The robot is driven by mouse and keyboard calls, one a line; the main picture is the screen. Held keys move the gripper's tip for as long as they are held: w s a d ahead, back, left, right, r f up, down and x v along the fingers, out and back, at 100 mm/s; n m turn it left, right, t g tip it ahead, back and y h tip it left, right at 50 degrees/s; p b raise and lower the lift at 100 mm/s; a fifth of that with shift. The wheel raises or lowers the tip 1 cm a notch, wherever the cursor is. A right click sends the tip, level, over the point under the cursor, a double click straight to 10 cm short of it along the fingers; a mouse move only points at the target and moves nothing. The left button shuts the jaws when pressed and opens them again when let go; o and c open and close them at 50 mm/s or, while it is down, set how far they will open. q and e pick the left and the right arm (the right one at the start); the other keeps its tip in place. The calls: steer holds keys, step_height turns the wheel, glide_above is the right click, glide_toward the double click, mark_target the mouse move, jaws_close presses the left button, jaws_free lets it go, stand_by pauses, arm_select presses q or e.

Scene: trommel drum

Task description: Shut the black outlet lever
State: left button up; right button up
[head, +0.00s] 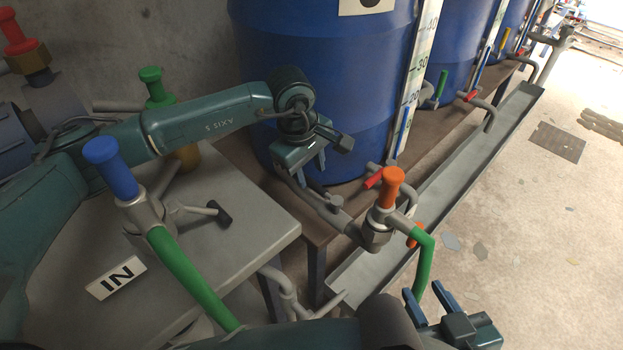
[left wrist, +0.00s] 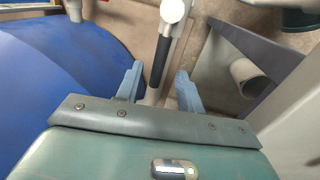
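The black outlet lever (left wrist: 159,62) shows in the left wrist view, running down from a pale round cap on a grey pipe (left wrist: 184,40). It lies between the two blue fingers of my left gripper (left wrist: 159,86), with gaps on both sides. In the head view my left gripper (head: 310,169) points down at the foot of the big blue tank, above the outlet pipe (head: 325,208). The lever is mostly hidden there behind the gripper. My right gripper (head: 429,300) is open and empty at the bottom, right of the green hose.
A grey table (head: 255,225) at left carries a blue-capped valve (head: 115,170), another black-tipped handle (head: 220,212) and an IN sign (head: 115,278). A metal trough (head: 450,195) runs along the tanks (head: 290,60).

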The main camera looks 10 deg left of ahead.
mark_target(313, 182)
arm_select(q)
steer(key=shift+w+d+f, duration=0.1)
steer(key=shift+w+f, duration=0.05)
steer(key=shift+f, duration=0.6)
steer(key=shift+w+d+f, duration=0.1)
steer(key=shift+w+f, duration=0.05)
steer(key=shift+f, duration=0.6)
jaws_close()
